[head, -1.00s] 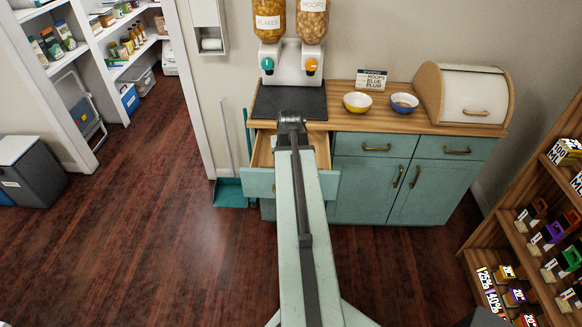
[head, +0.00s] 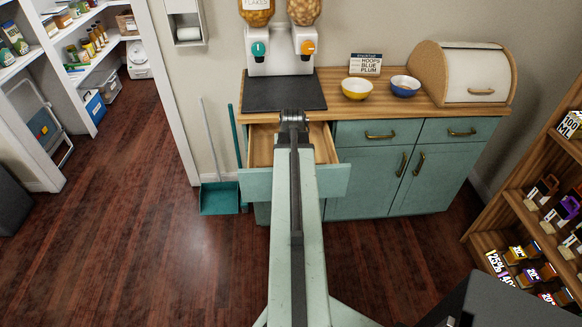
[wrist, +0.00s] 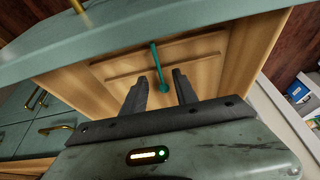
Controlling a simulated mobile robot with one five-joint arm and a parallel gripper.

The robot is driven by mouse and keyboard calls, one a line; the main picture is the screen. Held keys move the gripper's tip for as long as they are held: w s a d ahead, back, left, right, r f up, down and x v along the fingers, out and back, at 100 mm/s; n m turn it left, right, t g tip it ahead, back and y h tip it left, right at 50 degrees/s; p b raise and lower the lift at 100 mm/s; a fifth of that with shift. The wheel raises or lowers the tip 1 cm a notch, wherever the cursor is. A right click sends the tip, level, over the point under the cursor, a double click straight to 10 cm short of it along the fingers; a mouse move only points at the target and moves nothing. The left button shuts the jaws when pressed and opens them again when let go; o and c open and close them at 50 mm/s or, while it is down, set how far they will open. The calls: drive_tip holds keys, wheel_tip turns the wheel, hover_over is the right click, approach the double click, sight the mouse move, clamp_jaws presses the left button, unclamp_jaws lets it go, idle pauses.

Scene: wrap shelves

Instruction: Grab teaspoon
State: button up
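A teal teaspoon (wrist: 155,62) lies in the open wooden drawer (wrist: 210,75), its bowl toward my gripper and its thin handle running away across a divider strip. My gripper (wrist: 159,75) is open and empty in the wrist view, with one dark finger on each side of the spoon's line. The spoon shows in the gap between the fingertips; I cannot tell how far above it they are. In the head view the drawer front (head: 333,181) is pulled out below the counter. My arm covers the middle of the drawer there, hiding my gripper and the spoon.
On the counter (head: 428,108) stand a yellow bowl (head: 356,90), a blue bowl (head: 404,87), a sign (head: 366,64), a bread box (head: 462,73) and a cereal dispenser (head: 279,52). A teal dustpan (head: 219,198) stands left of the cabinet. A bottle rack (head: 535,205) is at right.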

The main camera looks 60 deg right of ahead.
drive_tip(key=b+x, duration=0.7)
drive_tip(key=x, duration=0.1)
drive_tip(key=shift+s+d, duration=0.1)
drive_tip(key=shift+s, duration=0.2)
drive_tip(key=shift+r, duration=0.2)
drive_tip(key=shift+c, duration=0.3)
clamp_jaws()
